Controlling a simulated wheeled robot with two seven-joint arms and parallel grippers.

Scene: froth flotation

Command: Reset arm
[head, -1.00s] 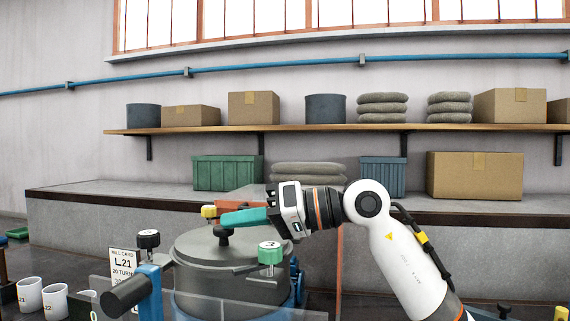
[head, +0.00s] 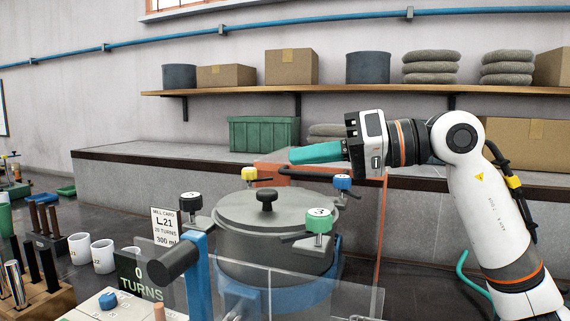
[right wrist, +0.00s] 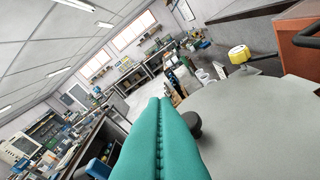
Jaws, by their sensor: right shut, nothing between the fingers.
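My right arm comes in from the right in the head view. Its gripper (head: 293,155) has teal fingers closed together, pointing left, with nothing between them. It is raised above and behind the grey mill lid (head: 240,209) with its black centre knob (head: 266,201), apart from it. In the right wrist view the teal fingers (right wrist: 158,105) lie side by side, and the lid (right wrist: 250,125) fills the lower right. Around the lid are clamps with a green knob (head: 319,219), a yellow knob (head: 249,173), a blue knob (head: 343,182) and a black knob (head: 191,201). My left gripper is out of view.
A clear panel (head: 300,290) stands in front of the mill. A mill card (head: 165,228), a turns display (head: 143,277), white cups (head: 103,256) and a wooden tool rack (head: 40,300) are at left. A long grey ledge (head: 180,153) runs behind.

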